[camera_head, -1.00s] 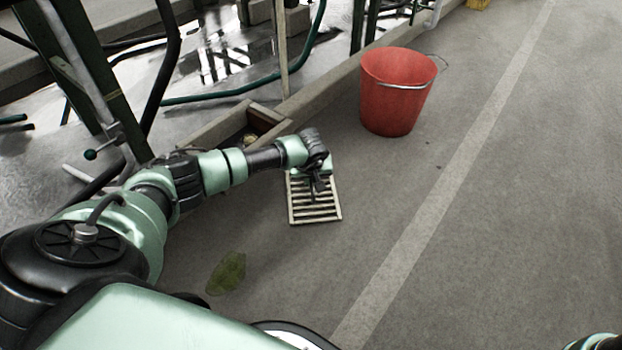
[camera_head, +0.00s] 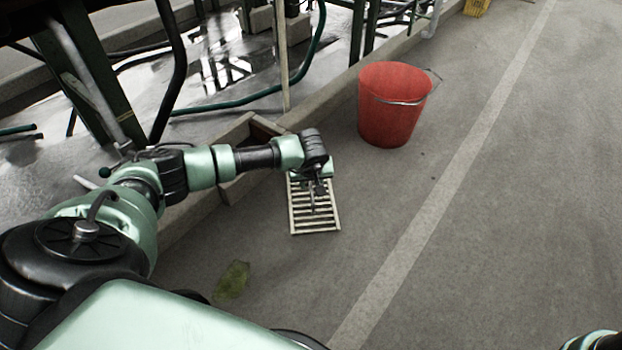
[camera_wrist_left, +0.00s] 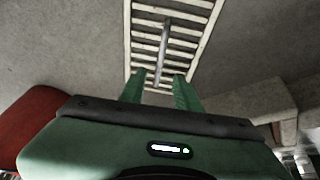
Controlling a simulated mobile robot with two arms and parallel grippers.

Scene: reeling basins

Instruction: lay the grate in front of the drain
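The pale slatted grate (camera_head: 300,222) lies on the grey floor, right of the kerb. In the left wrist view the grate (camera_wrist_left: 205,22) fills the top middle, with a grey bar (camera_wrist_left: 164,40) running lengthwise over its slats. My left gripper (camera_head: 318,196) is above the far part of the grate and hides some of it. In the wrist view the two green fingers of my left gripper (camera_wrist_left: 160,84) stand apart, one on each side of the bar's near end; contact cannot be told. A boxed gap in the kerb (camera_head: 236,133), apparently the drain, is partly behind my left arm. My right gripper is out of view.
A red bucket (camera_head: 388,115) stands on the floor right of and beyond the grate. A green leaf (camera_head: 232,280) lies nearer. Green posts and a hose (camera_head: 230,105) are behind the kerb. The floor to the right is clear.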

